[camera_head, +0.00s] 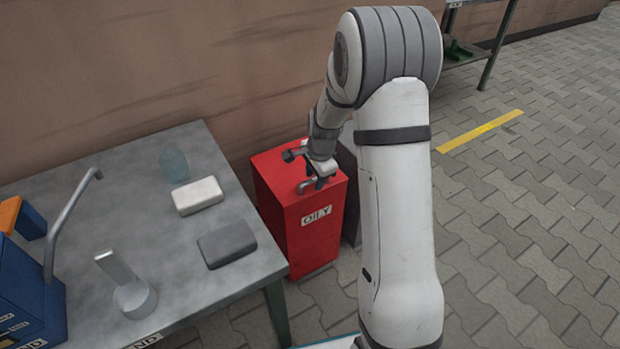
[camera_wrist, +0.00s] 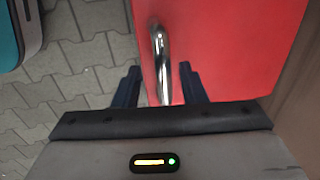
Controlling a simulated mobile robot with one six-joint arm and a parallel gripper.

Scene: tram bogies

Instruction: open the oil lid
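The oil bin is a red box (camera_head: 313,238) with a white label reading OILY, standing on the floor to the right of the grey table. Its red lid (camera_wrist: 225,45) fills much of the wrist view and looks shut. A shiny metal handle (camera_wrist: 160,60) stands on the lid; it also shows in the head view (camera_head: 307,186). My gripper (camera_wrist: 158,82) is open, one finger on each side of the handle's near end. The fingers do not appear to press on it. In the head view my gripper (camera_head: 318,178) is just above the lid, partly hidden by the arm.
The grey table (camera_head: 220,295) holds a white block (camera_head: 198,196), a dark grey block (camera_head: 227,243), a bluish clear object (camera_head: 174,166), a metal stand (camera_head: 133,297) and blue bins (camera_head: 30,290). A brown wall (camera_head: 150,60) is behind the bin. Paved floor (camera_head: 530,230) at right is clear.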

